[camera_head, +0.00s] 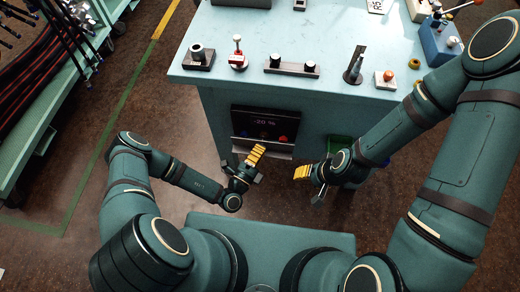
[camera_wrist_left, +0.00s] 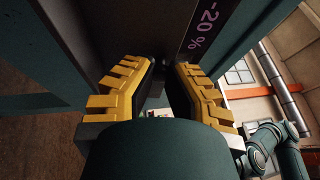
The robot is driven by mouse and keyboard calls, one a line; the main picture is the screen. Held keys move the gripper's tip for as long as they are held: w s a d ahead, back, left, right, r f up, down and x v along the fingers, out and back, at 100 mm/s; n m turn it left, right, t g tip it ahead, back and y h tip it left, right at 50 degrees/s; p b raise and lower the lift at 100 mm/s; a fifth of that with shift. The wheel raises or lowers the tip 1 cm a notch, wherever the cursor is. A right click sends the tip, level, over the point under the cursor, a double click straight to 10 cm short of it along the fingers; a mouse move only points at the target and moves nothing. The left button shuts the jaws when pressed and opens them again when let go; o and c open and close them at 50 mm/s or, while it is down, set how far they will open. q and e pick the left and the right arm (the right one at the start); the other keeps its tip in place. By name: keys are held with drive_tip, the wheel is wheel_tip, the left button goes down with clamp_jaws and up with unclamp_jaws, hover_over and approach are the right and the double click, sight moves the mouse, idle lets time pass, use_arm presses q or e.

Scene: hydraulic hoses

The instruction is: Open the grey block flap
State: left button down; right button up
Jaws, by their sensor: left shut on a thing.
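A dark panel (camera_head: 266,123) reading "-20 %" is set in the bench front; it also shows in the left wrist view (camera_wrist_left: 204,28). A light grey strip, which looks like the grey block flap (camera_head: 279,154), runs along the panel's lower edge. My left gripper (camera_head: 256,152), with yellow fingers, is at this strip, in front of the panel, and is shut on it. In the left wrist view, the fingers (camera_wrist_left: 166,85) stand either side of a dark gap; the gripped part is hard to make out. My right gripper (camera_head: 301,172) is apart from the panel, to its right; its finger opening cannot be made out.
The bench top (camera_head: 330,38) carries several fittings, including a red-handled valve (camera_head: 238,60) and a black bar block (camera_head: 291,67). A green bin (camera_head: 340,147) is low behind my right gripper. A rack of hoses (camera_head: 45,75) stands left, with clear floor between.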

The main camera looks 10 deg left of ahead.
use_arm(q)
drive_tip(key=s+f+m+t+h+b, duration=0.1)
drive_tip(key=t+h+b, duration=0.1)
drive_tip(key=b, duration=0.1)
drive_tip(key=shift+s+d+f+m, duration=0.1)
drive_tip(key=shift+s+f+m, duration=0.2)
drive_tip(key=shift+f, duration=0.1)
drive_tip(key=shift+s+f+m+t+h+b, duration=0.2)
drive_tip(key=shift+m+t+h, duration=0.15)
drive_tip(key=shift+h, duration=0.1)
drive_tip(key=shift+s+f+m+t+h+b, duration=0.15)
drive_tip(key=shift+m+t+h+b, duration=0.1)
drive_tip(key=shift+m+h, duration=0.15)
use_arm(e)
drive_tip(key=shift+w+f, duration=0.25)
drive_tip(key=shift+f, duration=0.9)
drive_tip(key=shift+w+f, duration=0.2)
drive_tip(key=shift+f, duration=0.95)
drive_tip(key=shift+o, duration=0.2)
drive_tip(key=shift+d, duration=0.1)
clamp_jaws()
drive_tip(key=w+a+r+n+t+h, duration=0.2)
drive_tip(key=w+a+r+t+h, duration=0.15)
drive_tip(key=w+a+r, duration=0.8)
hover_over(274, 146)
drive_tip(key=w, duration=0.1)
wheel_tip(274, 146, down, 8)
drive_tip(key=shift+s+f+g, duration=0.35)
drive_tip(key=shift+s+f, duration=0.9)
drive_tip(key=shift+s, duration=0.2)
